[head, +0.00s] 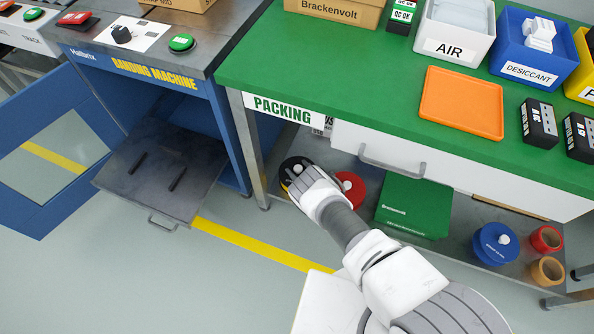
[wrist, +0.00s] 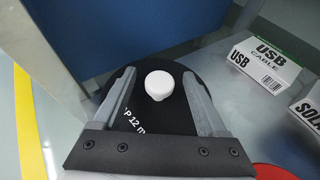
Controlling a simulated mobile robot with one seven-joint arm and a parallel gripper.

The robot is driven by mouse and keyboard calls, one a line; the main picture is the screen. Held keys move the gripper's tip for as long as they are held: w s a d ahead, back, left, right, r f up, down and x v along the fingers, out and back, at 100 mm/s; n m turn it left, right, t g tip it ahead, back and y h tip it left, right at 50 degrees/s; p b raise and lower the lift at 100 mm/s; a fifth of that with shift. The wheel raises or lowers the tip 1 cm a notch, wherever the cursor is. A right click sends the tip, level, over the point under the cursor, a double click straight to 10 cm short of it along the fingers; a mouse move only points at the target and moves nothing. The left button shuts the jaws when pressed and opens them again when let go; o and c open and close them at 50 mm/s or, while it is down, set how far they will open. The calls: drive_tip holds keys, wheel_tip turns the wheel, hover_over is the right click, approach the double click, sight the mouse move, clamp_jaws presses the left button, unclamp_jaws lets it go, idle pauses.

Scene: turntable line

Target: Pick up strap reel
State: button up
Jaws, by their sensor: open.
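The strap reel (head: 289,164) is a black disc with a white knob, low under the packing table at its left end. In the wrist view the reel (wrist: 176,122) carries white lettering, partly hidden, that reads "P 12 m". My gripper (wrist: 158,76) is open above the reel, with one finger on each side of the white knob and gaps between them. In the head view my gripper (head: 303,180) covers part of the reel. I cannot tell whether the fingers touch the disc.
A red reel (head: 351,186) sits close on the right, then a green box (head: 415,205) and a blue reel (head: 494,245). A USB cable box (wrist: 264,62) stands behind.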

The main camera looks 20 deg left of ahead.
drive_tip(key=shift+w+a+f, duration=0.1)
drive_tip(key=shift+w+a, duration=0.05)
clamp_jaws()
idle(0.4)
idle(1.0)
drive_tip(key=shift+a, duration=0.1)
